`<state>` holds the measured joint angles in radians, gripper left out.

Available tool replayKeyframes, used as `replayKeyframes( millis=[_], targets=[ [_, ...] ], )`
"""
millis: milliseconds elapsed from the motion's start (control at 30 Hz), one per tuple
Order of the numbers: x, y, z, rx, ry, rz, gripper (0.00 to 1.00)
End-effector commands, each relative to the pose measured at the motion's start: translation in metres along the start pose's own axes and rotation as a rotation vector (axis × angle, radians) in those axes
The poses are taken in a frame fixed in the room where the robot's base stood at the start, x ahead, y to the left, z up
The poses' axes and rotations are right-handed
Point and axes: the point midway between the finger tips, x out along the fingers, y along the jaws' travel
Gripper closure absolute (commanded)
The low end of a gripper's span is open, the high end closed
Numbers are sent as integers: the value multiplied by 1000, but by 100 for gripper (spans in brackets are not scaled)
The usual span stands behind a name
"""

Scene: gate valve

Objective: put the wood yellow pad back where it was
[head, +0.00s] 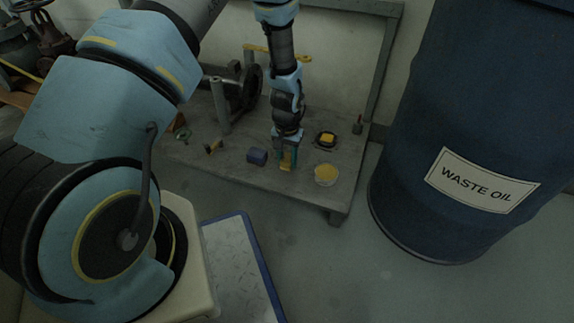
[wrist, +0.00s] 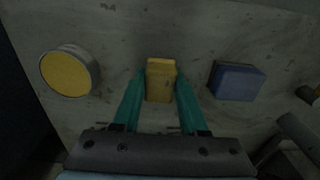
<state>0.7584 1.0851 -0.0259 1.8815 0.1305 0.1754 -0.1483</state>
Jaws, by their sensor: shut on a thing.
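My gripper (head: 286,158) points down over the workbench and is shut on a yellow block (head: 286,167), which looks like the wood yellow pad. In the wrist view the yellow pad (wrist: 160,84) sits between the two teal fingers of my gripper (wrist: 160,88), with its far end showing past the tips. I cannot tell whether the pad touches the bench top or hangs just above it. A small dark holder with a yellow square (head: 327,138) in it lies behind and to the right of my gripper.
A blue block (head: 257,156) lies close left of my gripper; it also shows in the wrist view (wrist: 236,82). A round yellow-topped tin (head: 326,175) stands to the right, near the workbench's (head: 236,170) front edge. A valve wheel (head: 252,84) is behind. A waste oil drum (head: 465,120) stands right.

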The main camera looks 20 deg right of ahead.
Motion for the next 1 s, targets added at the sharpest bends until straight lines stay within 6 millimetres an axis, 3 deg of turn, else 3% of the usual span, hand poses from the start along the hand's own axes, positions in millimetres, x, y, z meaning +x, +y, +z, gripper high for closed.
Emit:
replayKeyframes(
  millis=[33, 100, 467, 500, 733, 1000],
  targets=[
    [12, 0, 1, 0, -2, 0, 100],
    [16, 0, 1, 0, -2, 0, 100],
    [18, 0, 0, 0, -1, 0, 100],
    [17, 0, 0, -1, 0, 0, 54],
    [17, 0, 0, -1, 0, 0, 29],
    [16, 0, 0, -1, 0, 0, 28]
  ],
)
